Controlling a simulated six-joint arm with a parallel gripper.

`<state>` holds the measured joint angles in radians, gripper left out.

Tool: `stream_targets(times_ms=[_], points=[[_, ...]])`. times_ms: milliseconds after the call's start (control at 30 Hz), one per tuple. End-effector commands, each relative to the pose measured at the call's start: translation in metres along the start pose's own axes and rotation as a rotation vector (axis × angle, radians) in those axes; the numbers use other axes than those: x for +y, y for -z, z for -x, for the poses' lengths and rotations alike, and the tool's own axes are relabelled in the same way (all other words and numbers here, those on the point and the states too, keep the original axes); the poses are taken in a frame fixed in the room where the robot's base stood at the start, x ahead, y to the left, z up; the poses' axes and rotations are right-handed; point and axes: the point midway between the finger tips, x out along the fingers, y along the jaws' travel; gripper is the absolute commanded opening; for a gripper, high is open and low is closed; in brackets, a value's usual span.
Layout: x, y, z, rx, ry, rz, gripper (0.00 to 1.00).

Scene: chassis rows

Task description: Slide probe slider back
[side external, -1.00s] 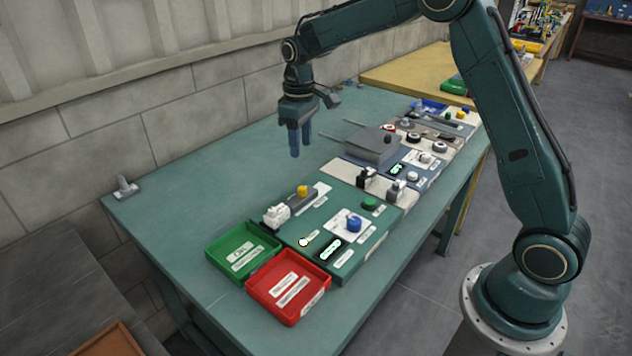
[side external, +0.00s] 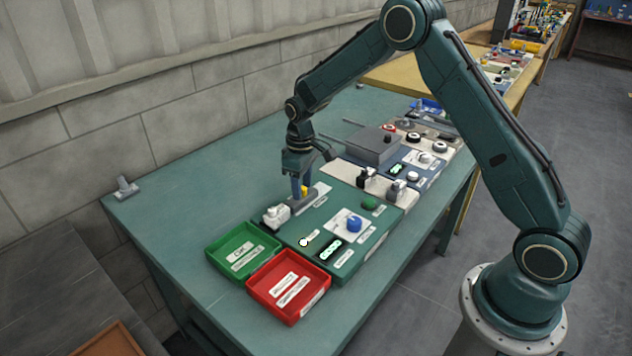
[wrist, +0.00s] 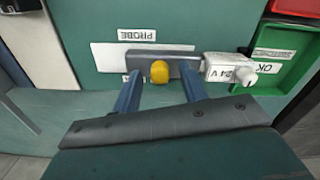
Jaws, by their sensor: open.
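The probe slider has a yellow knob (wrist: 159,71) on a dark grey block (wrist: 182,64), beside a label reading PROBE (wrist: 137,34) in the wrist view. In the side view the yellow knob (side external: 304,190) shows partly behind my finger. My gripper (wrist: 160,88) is open, with one blue finger on each side of the knob in the wrist view. It also shows low over the slider in the side view (side external: 299,196). I cannot tell whether either finger touches the knob. A white block marked 24 V (wrist: 230,70) sits at one end of the slider, also seen in the side view (side external: 276,215).
A green tray (side external: 213,258) and a red tray (side external: 255,289) stand at the panel's near end. The green panel (side external: 310,227) also carries a blue knob (side external: 354,223) and a green button (side external: 369,202). Further modules with a grey box (side external: 372,145) lie behind.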

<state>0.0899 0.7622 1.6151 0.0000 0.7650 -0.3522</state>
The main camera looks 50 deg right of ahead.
Motion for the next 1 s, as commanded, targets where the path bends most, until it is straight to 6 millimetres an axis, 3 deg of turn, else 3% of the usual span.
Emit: stream_targets(times_ms=[333,567,767,1000], points=[[0.000,0.000,-0.003,0.001,0.000,0.000,0.43],[0.000,0.000,-0.003,0.001,0.000,0.000,0.00],[0.001,0.000,-0.003,0.001,0.000,-0.001,0.00],[0.028,-0.007,-0.003,0.001,-0.001,-0.005,0.00]])
